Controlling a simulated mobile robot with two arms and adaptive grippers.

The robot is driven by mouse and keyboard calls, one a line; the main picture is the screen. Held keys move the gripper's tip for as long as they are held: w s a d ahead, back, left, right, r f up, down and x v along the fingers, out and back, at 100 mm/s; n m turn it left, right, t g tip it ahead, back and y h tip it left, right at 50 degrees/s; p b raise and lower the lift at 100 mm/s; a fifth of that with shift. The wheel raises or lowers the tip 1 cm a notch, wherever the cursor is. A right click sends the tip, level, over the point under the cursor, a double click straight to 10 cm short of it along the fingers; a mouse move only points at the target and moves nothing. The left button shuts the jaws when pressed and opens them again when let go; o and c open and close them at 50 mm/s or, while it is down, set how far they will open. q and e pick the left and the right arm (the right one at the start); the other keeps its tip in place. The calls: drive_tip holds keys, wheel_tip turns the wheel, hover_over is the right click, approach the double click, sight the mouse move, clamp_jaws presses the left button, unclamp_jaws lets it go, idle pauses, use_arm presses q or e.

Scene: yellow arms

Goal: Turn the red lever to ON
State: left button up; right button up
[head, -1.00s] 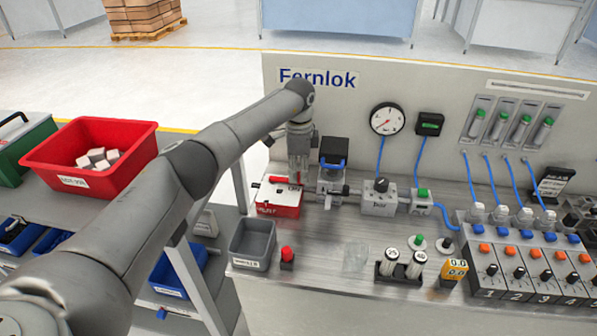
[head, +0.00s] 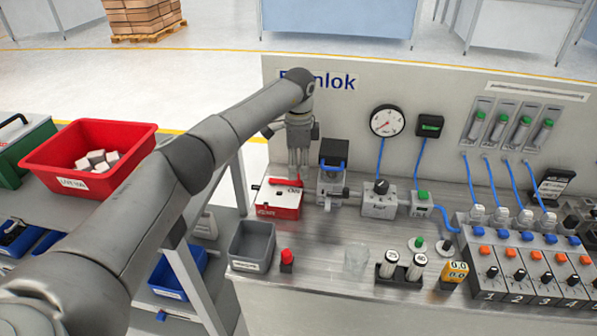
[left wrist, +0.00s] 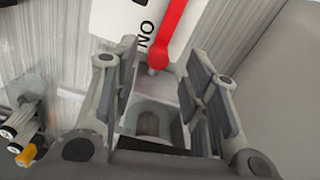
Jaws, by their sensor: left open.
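The red lever (head: 285,186) lies across the top of a red and white box (head: 278,208) at the left of the bench. My left gripper (head: 298,177) points down above the right part of the box. It is open, with nothing held between the fingers (left wrist: 160,108). Whether it touches the lever cannot be told. My right gripper is out of view.
A black-topped unit with a blue band (head: 334,158) stands close to the right of the gripper. A grey bin (head: 252,244) and a red button (head: 287,256) are in front. The back panel (head: 340,100) rises behind.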

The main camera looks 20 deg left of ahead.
sight(298, 175)
use_arm(q)
wheel_tip(298, 175, up, 9)
drive_tip(key=shift+r, duration=0.15)
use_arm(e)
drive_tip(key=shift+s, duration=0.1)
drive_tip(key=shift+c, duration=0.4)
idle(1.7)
